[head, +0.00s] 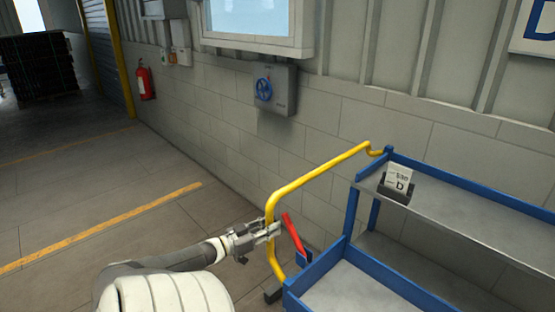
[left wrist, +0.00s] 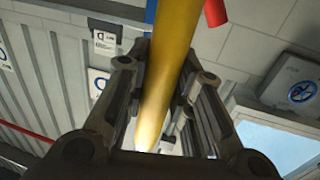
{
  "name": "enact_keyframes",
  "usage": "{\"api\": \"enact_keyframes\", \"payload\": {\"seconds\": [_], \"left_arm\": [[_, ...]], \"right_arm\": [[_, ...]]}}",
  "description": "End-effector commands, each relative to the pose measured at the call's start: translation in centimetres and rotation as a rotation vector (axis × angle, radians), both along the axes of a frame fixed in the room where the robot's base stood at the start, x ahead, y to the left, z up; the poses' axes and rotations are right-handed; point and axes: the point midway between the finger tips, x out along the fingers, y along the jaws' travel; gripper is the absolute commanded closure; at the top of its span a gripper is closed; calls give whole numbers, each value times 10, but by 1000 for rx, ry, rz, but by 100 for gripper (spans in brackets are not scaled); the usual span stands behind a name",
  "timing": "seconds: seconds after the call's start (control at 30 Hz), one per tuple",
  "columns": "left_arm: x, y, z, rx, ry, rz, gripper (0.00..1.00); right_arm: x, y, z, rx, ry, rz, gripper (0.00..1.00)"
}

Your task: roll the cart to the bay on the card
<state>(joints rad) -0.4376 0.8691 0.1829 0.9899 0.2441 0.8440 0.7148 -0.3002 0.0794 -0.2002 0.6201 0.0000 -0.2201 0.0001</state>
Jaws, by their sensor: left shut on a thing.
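The cart (head: 340,282) is a blue-framed trolley with grey shelves and a yellow push handle (head: 318,182) on its left end. A card (head: 399,179) marked with a "D" stands in a dark holder on the upper shelf. My left gripper (head: 274,229) is shut on the upright part of the yellow handle. In the left wrist view the yellow bar (left wrist: 168,65) runs between both fingers (left wrist: 160,95). A red lever (head: 294,233) rises from the cart's frame just right of the gripper. My right gripper is not in view.
A grey block wall runs close behind the cart, with a grey box with a blue wheel (head: 264,89) and a fire extinguisher (head: 145,81). A blue-lettered sign (head: 535,27) hangs upper right. Open floor with yellow lines (head: 110,225) lies left; dark stacked pallets (head: 38,66) stand far left.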

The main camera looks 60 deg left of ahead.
Motion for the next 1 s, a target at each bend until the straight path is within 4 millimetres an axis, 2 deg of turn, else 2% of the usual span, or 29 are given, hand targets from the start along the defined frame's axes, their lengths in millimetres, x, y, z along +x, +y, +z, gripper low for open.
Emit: {"api": "enact_keyframes", "payload": {"seconds": [0.1,0.33,0.87,0.9,1.0], "left_arm": [[-3,12,-4,1,1,-1,100],[-7,27,-3,-1,1,-4,100],[-9,33,-2,-2,3,-2,100],[-9,33,-2,-2,3,-2,75],[-9,33,-1,-1,3,-2,62]], "right_arm": [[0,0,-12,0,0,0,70],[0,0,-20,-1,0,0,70],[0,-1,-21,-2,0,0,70],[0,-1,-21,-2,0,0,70],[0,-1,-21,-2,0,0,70]]}}
